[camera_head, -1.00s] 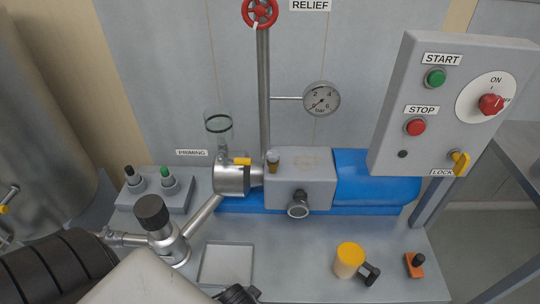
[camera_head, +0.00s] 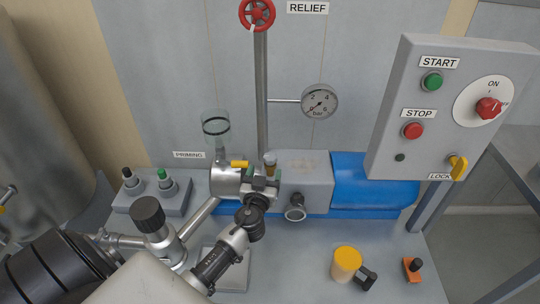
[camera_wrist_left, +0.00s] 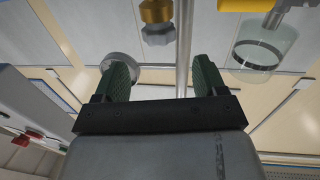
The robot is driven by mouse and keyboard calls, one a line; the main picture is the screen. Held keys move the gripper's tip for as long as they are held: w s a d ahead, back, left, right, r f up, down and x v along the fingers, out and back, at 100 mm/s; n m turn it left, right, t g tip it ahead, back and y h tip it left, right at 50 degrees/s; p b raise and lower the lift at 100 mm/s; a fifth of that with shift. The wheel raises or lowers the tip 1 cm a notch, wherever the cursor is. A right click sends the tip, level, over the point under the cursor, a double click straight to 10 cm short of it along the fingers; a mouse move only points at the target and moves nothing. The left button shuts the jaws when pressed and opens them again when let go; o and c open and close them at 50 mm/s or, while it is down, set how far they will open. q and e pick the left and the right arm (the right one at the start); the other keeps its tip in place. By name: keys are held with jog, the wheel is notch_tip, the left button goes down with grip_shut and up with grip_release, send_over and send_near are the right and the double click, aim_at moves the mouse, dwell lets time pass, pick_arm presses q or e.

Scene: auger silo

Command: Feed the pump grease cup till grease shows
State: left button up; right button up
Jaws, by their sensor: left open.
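The pump (camera_head: 308,172) is a grey block with a blue motor on its right. A small brass-coloured grease cup (camera_head: 270,160) stands on top of the block near its left end. My left gripper (camera_head: 262,178) is open and empty, just in front of and below the cup, and hides part of the pump's left end. Its two dark green fingers (camera_wrist_left: 164,80) are apart with nothing between them. I cannot make out any grease. My right gripper is not in view.
A clear priming funnel (camera_head: 216,128) and a yellow lever (camera_head: 240,164) are close on the left. A vertical pipe (camera_head: 262,95) and pressure gauge (camera_head: 320,101) rise behind. A yellow-topped container (camera_head: 346,264) and an orange-black item (camera_head: 412,268) sit at the bench's front right.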

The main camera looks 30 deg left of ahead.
aim_at(269, 161)
pick_arm(q)
jog(key=x, duration=0.8)
jog(key=shift+f+p, duration=0.1)
jog(key=shift+p, duration=0.2)
jog(key=c, duration=0.9)
